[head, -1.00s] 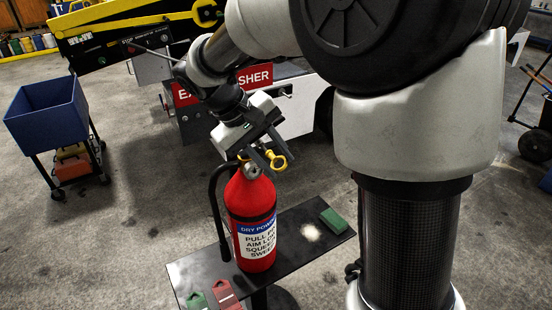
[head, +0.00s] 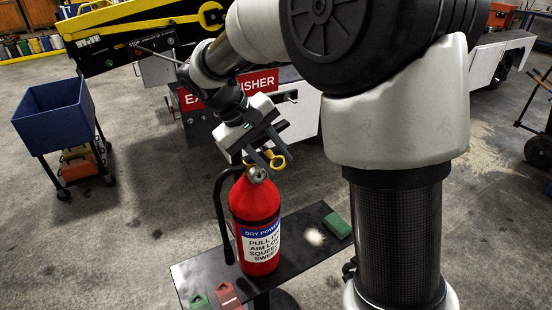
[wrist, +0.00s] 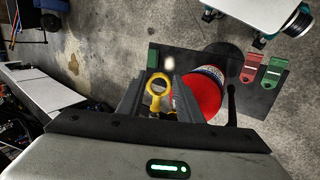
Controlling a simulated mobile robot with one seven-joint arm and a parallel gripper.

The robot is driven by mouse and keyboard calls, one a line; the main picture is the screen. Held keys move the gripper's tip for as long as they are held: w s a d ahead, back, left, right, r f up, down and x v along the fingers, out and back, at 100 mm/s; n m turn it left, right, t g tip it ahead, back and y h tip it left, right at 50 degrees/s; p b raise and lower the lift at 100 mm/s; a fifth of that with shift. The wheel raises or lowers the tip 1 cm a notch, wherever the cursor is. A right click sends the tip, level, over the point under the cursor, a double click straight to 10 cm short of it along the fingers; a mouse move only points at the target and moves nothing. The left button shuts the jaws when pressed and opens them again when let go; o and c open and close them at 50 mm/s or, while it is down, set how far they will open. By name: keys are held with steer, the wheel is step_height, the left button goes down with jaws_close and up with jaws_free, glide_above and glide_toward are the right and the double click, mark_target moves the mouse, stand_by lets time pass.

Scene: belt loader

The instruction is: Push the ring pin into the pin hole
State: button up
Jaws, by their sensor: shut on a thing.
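A red fire extinguisher (head: 255,205) with a blue and white label stands upright on a black stand. It also shows from above in the wrist view (wrist: 205,95). My gripper (head: 270,160) is at the top of the extinguisher. It is shut on the yellow ring pin (wrist: 157,100), whose ring stands out between the two fingers. The ring also shows in the head view (head: 278,162), just right of the extinguisher's valve head. The pin hole is hidden behind the gripper and the valve, so I cannot tell how far the pin sits in it.
The black stand (head: 200,272) also bears a green block (head: 336,226), a red tag (head: 228,295) and a green tag (head: 200,301). A blue bin cart (head: 55,115) stands at the left. The belt loader (head: 180,70) is behind. Open floor lies left of the stand.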

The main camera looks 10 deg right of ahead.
steer(key=shift+w+a, duration=0.2)
steer(key=shift+w, duration=0.5)
steer(key=o, duration=1.4)
steer(key=shift+w, duration=0.1)
steer(key=shift+c, duration=0.2)
steer(key=p+v, duration=0.2)
steer(key=v, duration=1.5)
steer(key=shift+r, duration=0.2)
steer(key=shift+a, duration=0.1)
